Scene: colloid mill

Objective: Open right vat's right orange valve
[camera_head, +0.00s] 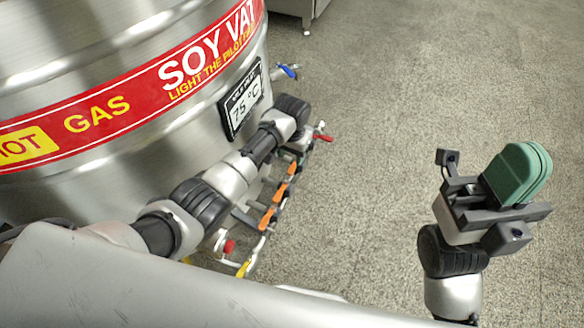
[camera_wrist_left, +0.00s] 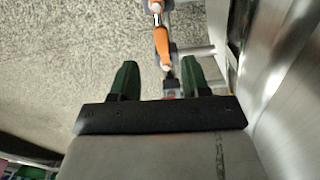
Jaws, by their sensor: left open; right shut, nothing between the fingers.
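The steel soy vat (camera_head: 130,45) stands at the left in the head view. Orange valve handles (camera_head: 279,194) sit in a row on the piping at its lower front. My left gripper (camera_head: 298,148) is over the far end of this row, its fingers mostly hidden by my arm. In the left wrist view, its green fingers are spread (camera_wrist_left: 158,66) and empty. An orange valve handle (camera_wrist_left: 161,42) lies just beyond and between the fingertips; I cannot tell the depth gap. My right gripper (camera_head: 530,160) is shut and empty, over the floor at the right.
A red-handled valve (camera_head: 322,135) and a blue-handled valve (camera_head: 290,71) stick out from the vat side. A red knob (camera_head: 229,246) and a yellow handle (camera_head: 243,268) are nearer. The vat wall (camera_wrist_left: 280,80) is close at the right in the wrist view. The speckled floor (camera_head: 390,110) is clear.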

